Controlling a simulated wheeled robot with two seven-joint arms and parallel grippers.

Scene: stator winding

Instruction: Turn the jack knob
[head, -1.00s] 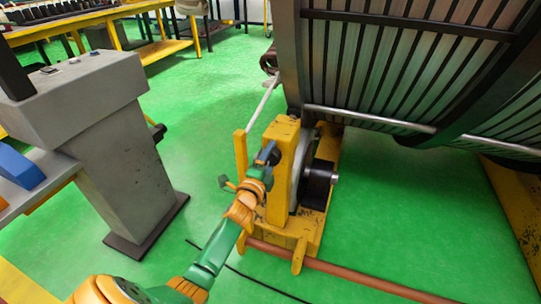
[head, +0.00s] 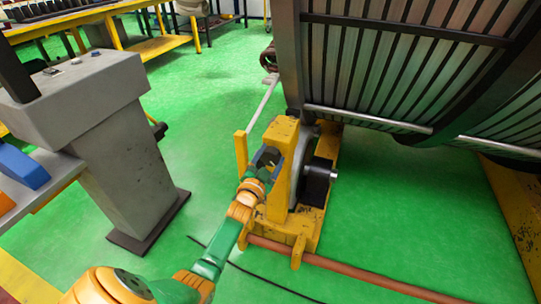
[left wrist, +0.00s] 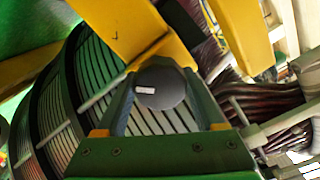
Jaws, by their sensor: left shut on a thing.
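The jack knob (left wrist: 160,84) is a dark round disc with a small white mark, seen in the left wrist view in front of the yellow jack stand. My left gripper (left wrist: 162,100) is shut on the knob, with one finger on each side of it. In the head view my left gripper (head: 266,160) is against the near left face of the yellow jack stand (head: 285,135), and the knob is mostly hidden there by the gripper. My right gripper is not in view.
The large slatted stator (head: 400,70) stands right of the jack stand. A grey pedestal (head: 130,165) stands at left. A reddish-brown bar (head: 350,280) runs along the floor from the stand's base, near a thin black cable. The green floor (head: 215,115) between pedestal and stand is open.

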